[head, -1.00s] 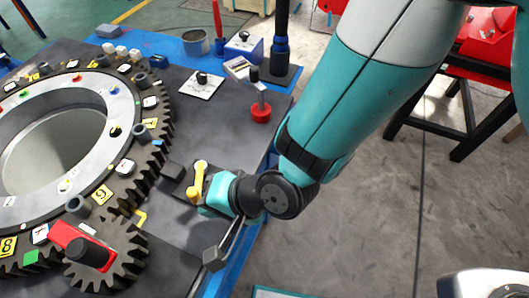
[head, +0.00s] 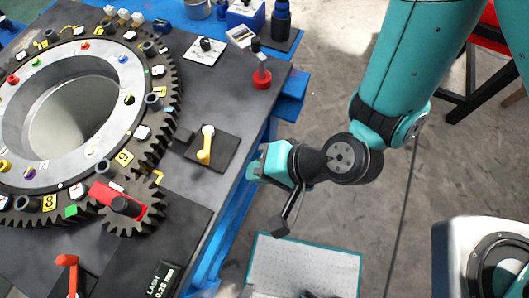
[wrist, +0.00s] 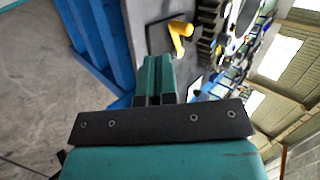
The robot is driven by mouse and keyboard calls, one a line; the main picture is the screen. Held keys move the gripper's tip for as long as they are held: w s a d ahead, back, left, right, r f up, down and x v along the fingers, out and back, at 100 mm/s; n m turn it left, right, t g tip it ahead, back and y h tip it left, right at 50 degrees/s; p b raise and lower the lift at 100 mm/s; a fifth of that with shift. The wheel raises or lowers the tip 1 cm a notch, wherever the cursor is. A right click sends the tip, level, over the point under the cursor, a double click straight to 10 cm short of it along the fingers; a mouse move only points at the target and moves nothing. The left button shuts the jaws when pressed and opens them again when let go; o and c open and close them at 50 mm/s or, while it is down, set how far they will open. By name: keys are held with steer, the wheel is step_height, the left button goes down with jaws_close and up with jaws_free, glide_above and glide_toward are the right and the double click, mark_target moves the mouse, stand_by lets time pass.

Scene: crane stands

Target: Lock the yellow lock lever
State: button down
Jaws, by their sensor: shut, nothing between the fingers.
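The yellow lock lever (head: 206,146) sits on a dark square plate (head: 222,152) near the right edge of the table. Its pale round knob is at the top and its yellow arm points down in the head view. The lever also shows in the wrist view (wrist: 179,38), ahead of the fingers and a little to the right. My gripper (head: 252,170) is just off the table's edge, to the right of the lever and apart from it. In the wrist view its two fingers (wrist: 155,78) are together, with nothing between them.
The big toothed ring (head: 165,100) and a small gear with a red bar (head: 108,193) stand left of the lever. Blue framing (head: 222,235) runs below the table edge.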

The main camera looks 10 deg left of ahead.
steer(key=shift+d+r+p, duration=0.4)
steer(key=shift+p, duration=0.6)
steer(key=shift+f, duration=0.1)
steer(key=w+d+r+n+g+b, duration=0.1)
steer(key=w+d+r+n+b, duration=0.15)
steer(key=r, duration=0.35)
steer(key=w+d+r+n+b, duration=0.1)
steer(key=w+d+r+n, duration=0.1)
steer(key=w+r+n, duration=0.3)
steer(key=s+d+r+h+b, duration=0.1)
steer(key=d+r+h, duration=0.1)
steer(key=d+r, duration=0.2)
steer(key=s+d+r+t+h+b, duration=0.1)
steer(key=d+r+h, duration=0.2)
steer(key=d, duration=0.8)
step_height(320, 180, up, 2)
steer(key=shift+s+d+r+m, duration=0.15)
steer(key=shift+r+m, duration=0.1)
steer(key=shift+m, duration=0.2)
